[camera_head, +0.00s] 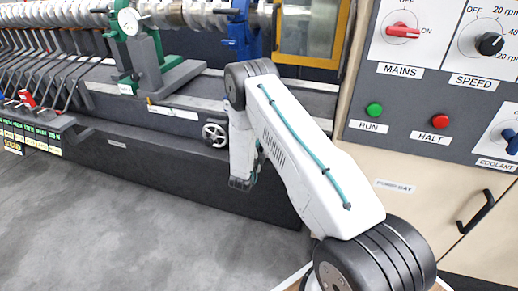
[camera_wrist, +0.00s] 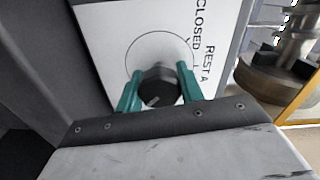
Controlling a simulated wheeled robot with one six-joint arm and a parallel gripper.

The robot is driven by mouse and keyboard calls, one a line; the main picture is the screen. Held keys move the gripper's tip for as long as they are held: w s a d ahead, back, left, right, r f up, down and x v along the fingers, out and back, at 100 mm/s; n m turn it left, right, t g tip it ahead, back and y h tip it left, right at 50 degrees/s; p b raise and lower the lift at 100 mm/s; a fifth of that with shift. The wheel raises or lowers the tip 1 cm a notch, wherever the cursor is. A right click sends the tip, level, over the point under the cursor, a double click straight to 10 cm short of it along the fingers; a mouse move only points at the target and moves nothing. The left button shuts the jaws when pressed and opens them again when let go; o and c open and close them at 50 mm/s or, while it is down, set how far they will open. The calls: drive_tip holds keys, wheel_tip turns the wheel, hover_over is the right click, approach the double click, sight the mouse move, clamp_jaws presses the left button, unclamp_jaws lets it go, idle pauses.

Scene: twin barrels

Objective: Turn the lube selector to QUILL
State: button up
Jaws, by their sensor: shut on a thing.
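In the wrist view a round black knob (camera_wrist: 158,88) sits on a white dial plate (camera_wrist: 115,30) with a thin circle around it. The plate carries the words CLOSED and REST A, turned sideways; no QUILL label is visible. A pale mark shows on the knob's lower edge. My gripper (camera_wrist: 159,84) has its two teal fingers on either side of the knob and is shut on it. In the head view my gripper (camera_head: 243,183) is low by the front of the dark machine bed (camera_head: 160,165); the knob and its plate are hidden there.
A small handwheel (camera_head: 215,134) is on the bed just left of my arm. At right a control panel holds the red MAINS switch (camera_head: 402,31), SPEED knob (camera_head: 490,43), green RUN button (camera_head: 375,109) and red HALT button (camera_head: 440,121). Levers stand at far left. Grey floor (camera_head: 100,230) is clear.

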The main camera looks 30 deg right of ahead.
drive_tip(key=shift+s+d, duration=0.1)
drive_tip(key=shift+d, duration=0.05)
drive_tip(key=o, duration=1)
drive_tip(key=v, duration=0.8)
drive_tip(key=shift+f, duration=0.1)
